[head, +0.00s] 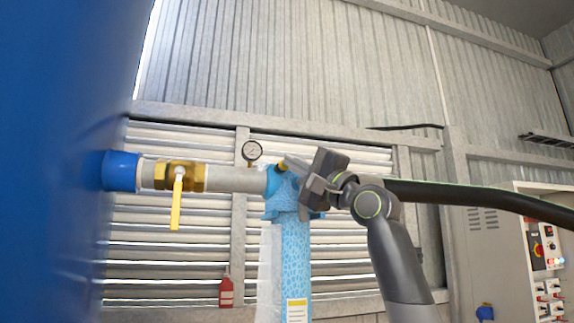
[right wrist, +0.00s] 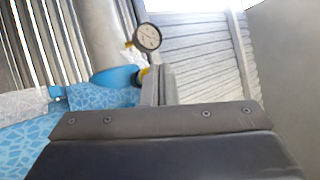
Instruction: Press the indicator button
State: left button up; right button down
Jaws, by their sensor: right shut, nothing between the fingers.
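A blue filter head (head: 280,188) sits on top of a blue patterned filter body (head: 296,250). A small yellow piece (head: 282,167) on the head looks like the indicator button. My right gripper (head: 288,162) is shut and empty, with its fingertips right at the yellow piece; I cannot tell whether they touch. In the right wrist view the shut fingers (right wrist: 158,85) partly cover the yellow piece (right wrist: 143,73), beside the blue head (right wrist: 115,77). My left gripper is not in view.
A pressure gauge (head: 252,151) stands on the pipe (head: 232,179) close left of the fingers. A brass valve with a yellow handle (head: 175,204) is further left. A blue tank (head: 45,160) fills the left edge. A black hose (head: 460,193) runs right, past a control cabinet (head: 485,250).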

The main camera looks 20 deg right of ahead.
jog(key=shift+s, duration=0.25)
jog(key=s+b, duration=0.4)
jog(key=s, duration=0.1)
jog(key=shift+d, duration=0.1)
dwell(0.3)
jog(key=shift+w, duration=0.1)
dwell(0.7)
